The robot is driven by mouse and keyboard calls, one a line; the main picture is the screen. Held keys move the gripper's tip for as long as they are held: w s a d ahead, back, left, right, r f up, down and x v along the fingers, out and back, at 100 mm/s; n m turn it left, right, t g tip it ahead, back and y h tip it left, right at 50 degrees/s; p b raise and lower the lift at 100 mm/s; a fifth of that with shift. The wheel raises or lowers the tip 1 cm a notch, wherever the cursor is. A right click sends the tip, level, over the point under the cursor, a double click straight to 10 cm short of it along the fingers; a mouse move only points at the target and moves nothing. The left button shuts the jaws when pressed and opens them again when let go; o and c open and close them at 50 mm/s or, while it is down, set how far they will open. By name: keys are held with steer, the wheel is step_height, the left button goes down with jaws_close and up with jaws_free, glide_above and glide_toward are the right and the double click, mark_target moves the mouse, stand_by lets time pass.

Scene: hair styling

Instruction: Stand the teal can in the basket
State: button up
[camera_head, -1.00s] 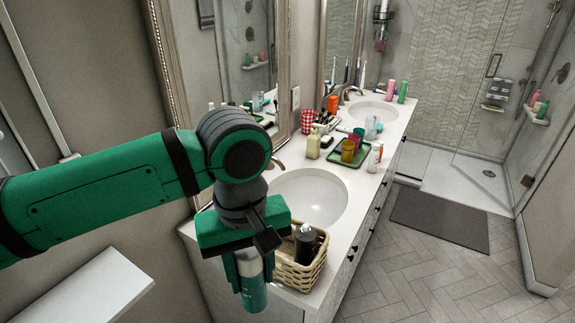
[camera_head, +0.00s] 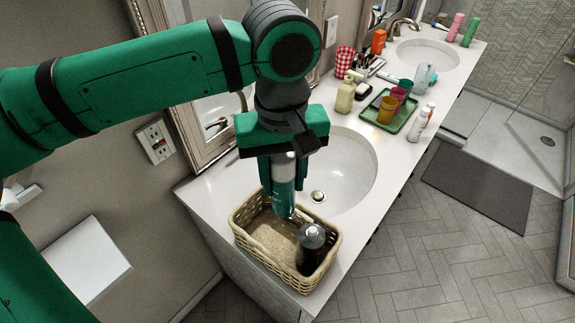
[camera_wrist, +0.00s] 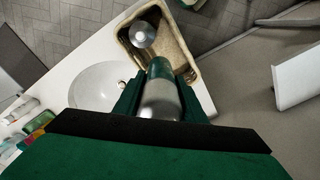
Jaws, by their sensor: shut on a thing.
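My gripper (camera_head: 281,180) points down and is shut on the teal can (camera_head: 284,192), which has a silver-grey upper part. The can hangs upright, in front of the basin in the head view, with its lower end over the back rim area of the basket. In the wrist view the can (camera_wrist: 160,92) sits between the fingers (camera_wrist: 160,98), beside the basket's opening. The woven basket (camera_head: 262,266) stands at the near end of the counter. A dark bottle with a grey top (camera_head: 311,247) stands in its right part; its left part is empty. Whether the can touches the basket cannot be told.
The white basin (camera_head: 345,165) lies right behind the basket. Farther along the counter are a soap bottle (camera_head: 346,95), a green tray (camera_head: 392,120) with cups, and a white bottle (camera_head: 420,122). The mirror and wall are close on the left.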

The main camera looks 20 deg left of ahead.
step_height(320, 180, down, 18)
steer(key=shift+r, duration=0.2)
stand_by(1.4)
steer(key=shift+s+f, duration=0.1)
steer(key=shift+f, duration=0.55)
stand_by(0.5)
steer(key=o, duration=1.3)
steer(key=shift+c, duration=0.2)
steer(key=shift+r, duration=5)
